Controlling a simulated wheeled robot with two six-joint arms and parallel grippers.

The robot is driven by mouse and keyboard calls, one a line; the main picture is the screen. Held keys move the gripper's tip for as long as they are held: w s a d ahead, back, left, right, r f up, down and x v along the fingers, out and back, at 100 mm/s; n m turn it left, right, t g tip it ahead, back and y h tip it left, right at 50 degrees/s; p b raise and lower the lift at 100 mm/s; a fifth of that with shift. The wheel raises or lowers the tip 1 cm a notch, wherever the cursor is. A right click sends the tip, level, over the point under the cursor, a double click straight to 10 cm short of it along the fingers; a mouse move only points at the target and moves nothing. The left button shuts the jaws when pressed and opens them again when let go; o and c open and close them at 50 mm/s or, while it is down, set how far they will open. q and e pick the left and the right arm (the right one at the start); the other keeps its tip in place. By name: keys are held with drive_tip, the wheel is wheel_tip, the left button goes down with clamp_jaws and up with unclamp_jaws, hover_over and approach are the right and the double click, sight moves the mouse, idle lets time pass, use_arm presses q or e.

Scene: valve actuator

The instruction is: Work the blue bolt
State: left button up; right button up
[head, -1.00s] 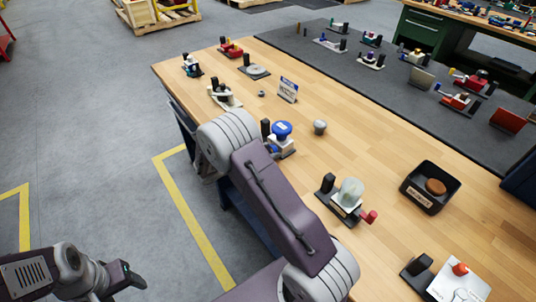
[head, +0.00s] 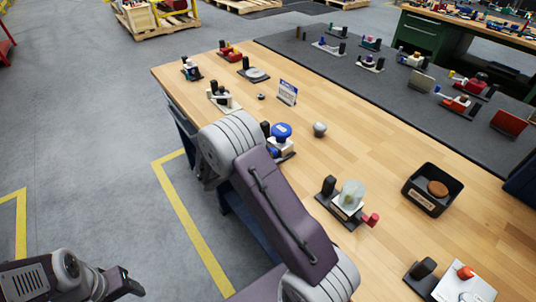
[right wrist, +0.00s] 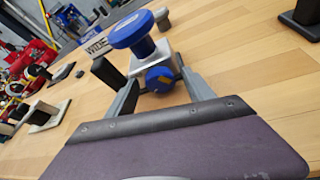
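The valve device with a blue mushroom-shaped top (head: 281,132) stands near the table's left edge in the head view. In the right wrist view its blue top (right wrist: 131,30) sits above a pale block (right wrist: 152,59). A round blue knob (right wrist: 160,78), apparently the blue bolt, faces the camera low on the block; it also shows in the head view (head: 272,153). My right gripper (right wrist: 158,84) is open, one finger on each side of the knob, with small gaps visible. In the head view my arm mostly hides this gripper. My left gripper (head: 128,282) is away over the floor; its opening is unclear.
A grey knob (head: 320,129) and a small sign (head: 287,92) stand near the device. A fixture with a clear dome (head: 350,194) and a black bin (head: 405,190) stand to its right. Several other fixtures line the far-left end. Bare wood lies between them.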

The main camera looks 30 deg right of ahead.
drive_tip(key=v, duration=0.9)
